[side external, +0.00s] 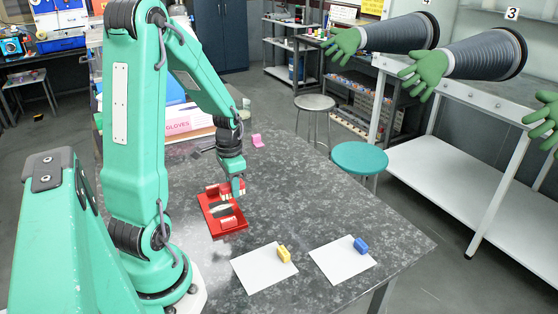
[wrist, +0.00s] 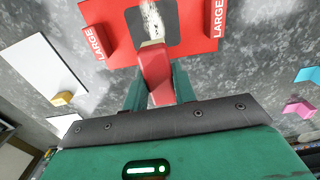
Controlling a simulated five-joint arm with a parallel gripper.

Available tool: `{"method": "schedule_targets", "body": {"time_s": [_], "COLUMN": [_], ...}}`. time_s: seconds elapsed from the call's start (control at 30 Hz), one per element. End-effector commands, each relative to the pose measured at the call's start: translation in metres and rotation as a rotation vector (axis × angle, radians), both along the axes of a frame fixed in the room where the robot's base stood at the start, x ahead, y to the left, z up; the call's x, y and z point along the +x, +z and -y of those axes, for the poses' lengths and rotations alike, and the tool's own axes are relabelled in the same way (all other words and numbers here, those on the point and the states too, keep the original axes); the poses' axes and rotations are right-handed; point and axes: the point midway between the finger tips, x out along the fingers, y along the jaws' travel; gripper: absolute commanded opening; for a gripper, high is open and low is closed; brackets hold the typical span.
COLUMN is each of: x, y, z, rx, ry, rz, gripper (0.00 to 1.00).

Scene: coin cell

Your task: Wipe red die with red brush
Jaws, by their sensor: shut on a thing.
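The red die (side external: 215,225) lies flat on the grey speckled bench below my gripper. In the wrist view it is a red plate (wrist: 118,22) with raised "LARGE" blocks on both sides and a dark grey centre (wrist: 180,22). A pale, speckled streak (wrist: 152,18) shows on that centre; I cannot tell bristles from residue there. My gripper (wrist: 158,100) is shut on the red brush (wrist: 155,68), which points at the dark centre. In the side view my gripper (side external: 237,190) is over the die's back right part. Whether the brush tip touches is unclear.
A yellow block (side external: 284,255) and a blue block (side external: 361,245) sit on separate white sheets (side external: 258,274) (side external: 335,268) near the front. A pink piece (side external: 257,140) lies farther back, near a box marked "GLOVES" (side external: 177,126). Bare bench lies right of the die.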

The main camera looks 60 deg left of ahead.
Motion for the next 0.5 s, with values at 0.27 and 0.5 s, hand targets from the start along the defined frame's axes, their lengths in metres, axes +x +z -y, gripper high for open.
{"method": "schedule_targets", "body": {"time_s": [0.27,0.5], "x": [-0.001,-0.017], "y": [-0.026,-0.039], "z": [0.000,-0.002], "rx": [-0.002,0.000], "ry": [0.000,0.003], "rz": [-0.002,0.000], "gripper": [0.09,0.05]}}
